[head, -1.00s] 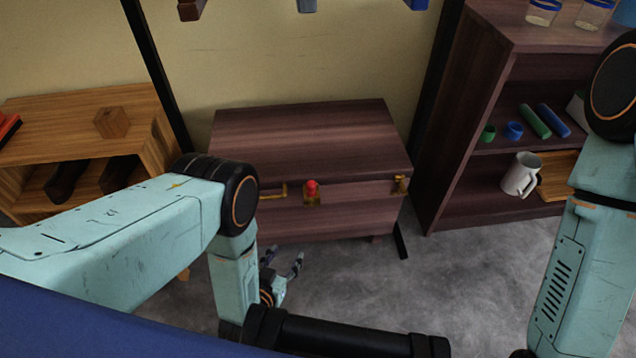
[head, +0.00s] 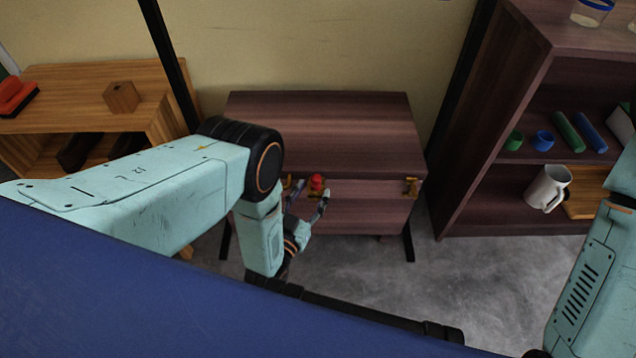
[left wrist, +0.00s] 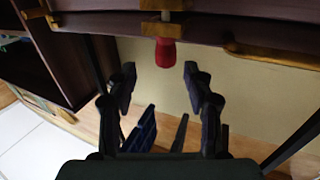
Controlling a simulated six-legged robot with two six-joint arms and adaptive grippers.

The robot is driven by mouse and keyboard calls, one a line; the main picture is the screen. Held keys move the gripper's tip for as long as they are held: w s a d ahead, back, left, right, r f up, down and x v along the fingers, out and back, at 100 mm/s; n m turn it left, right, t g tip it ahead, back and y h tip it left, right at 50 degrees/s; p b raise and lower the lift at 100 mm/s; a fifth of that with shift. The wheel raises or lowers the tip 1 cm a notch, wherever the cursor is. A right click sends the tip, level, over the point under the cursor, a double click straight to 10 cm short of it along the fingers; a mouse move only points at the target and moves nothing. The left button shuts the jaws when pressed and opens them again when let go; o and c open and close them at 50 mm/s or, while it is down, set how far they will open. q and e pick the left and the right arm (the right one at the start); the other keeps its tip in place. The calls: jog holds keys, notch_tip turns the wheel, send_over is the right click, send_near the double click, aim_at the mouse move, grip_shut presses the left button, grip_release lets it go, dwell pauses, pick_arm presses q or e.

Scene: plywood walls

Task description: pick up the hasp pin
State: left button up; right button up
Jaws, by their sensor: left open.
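The hasp pin shows a red head (head: 317,181) at the front of a dark wooden chest (head: 318,128), at the brass hasp in the middle. In the left wrist view the red pin head (left wrist: 165,53) hangs from a thin shaft at the brass fitting, upside down in that picture. My left gripper (head: 308,203) is open, just in front of the chest and slightly below the pin. In the left wrist view its fingers (left wrist: 158,88) stand apart on either side of the pin's line, with the pin beyond the tips and not touched. My right gripper is out of view.
Brass latches sit on the chest front, one at the right (head: 410,187). A dark shelf (head: 480,170) with a white mug (head: 548,187) stands right. A light wooden bench (head: 70,90) with a small wooden block (head: 121,97) stands left. Grey floor is clear before the chest.

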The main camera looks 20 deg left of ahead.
aim_at(314, 182)
pick_arm(q)
jog(key=w+b, duration=0.2)
jog(key=w, duration=0.2)
jog(key=shift+w+a, duration=0.15)
jog(key=shift+w, duration=0.1)
jog(key=shift+w+r, duration=0.1)
jog(key=shift+w, duration=0.3)
grip_shut()
